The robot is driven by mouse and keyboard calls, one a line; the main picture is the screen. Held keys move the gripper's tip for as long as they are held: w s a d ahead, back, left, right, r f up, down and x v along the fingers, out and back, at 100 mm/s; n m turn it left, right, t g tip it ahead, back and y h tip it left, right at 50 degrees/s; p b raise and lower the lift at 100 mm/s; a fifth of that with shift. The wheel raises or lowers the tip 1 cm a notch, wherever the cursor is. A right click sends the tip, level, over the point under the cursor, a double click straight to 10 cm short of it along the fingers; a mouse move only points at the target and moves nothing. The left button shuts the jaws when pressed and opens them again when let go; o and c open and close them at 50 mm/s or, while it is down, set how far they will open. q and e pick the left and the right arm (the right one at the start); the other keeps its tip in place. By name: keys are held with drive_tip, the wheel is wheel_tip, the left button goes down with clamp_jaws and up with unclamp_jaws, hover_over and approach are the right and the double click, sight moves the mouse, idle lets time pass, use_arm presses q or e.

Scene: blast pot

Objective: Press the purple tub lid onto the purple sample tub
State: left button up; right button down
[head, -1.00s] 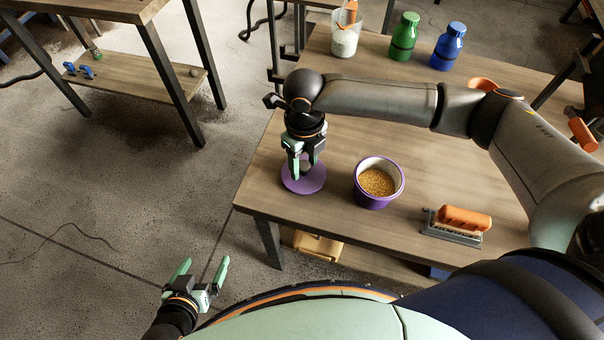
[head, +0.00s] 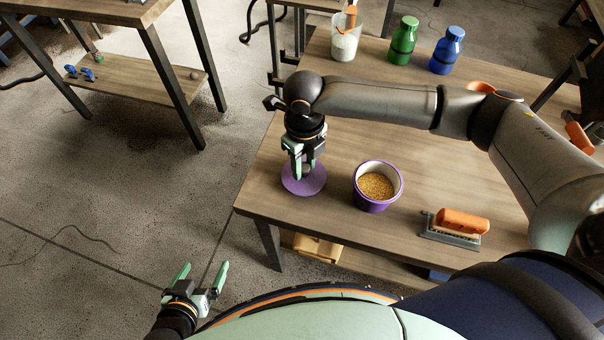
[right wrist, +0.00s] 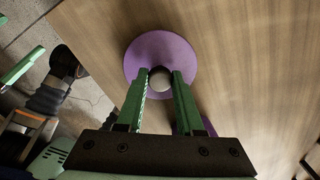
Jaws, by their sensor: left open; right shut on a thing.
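The purple tub lid (head: 304,187) is a flat disc near the table's left edge. My right gripper (head: 304,174) points down over the lid and is shut on the knob; I cannot tell whether the lid still touches the table. The purple sample tub (head: 374,204) stands upright and open to the right of the lid, apart from it, with golden grains inside. My left gripper (head: 200,277) is open and empty, low beyond the table's front left corner.
An orange-handled brush-like tool (head: 458,224) lies right of the tub. A green bottle (head: 403,42), a blue bottle (head: 447,51) and a clear beaker (head: 345,42) with an orange scoop stand at the back. The table (head: 300,228) is clear between lid and tub.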

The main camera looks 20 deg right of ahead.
sight(304, 167)
drive_tip(key=shift+r+p, duration=2.2)
use_arm(q)
wheel_tip(304, 167, up, 5)
drive_tip(key=shift+d, duration=0.1)
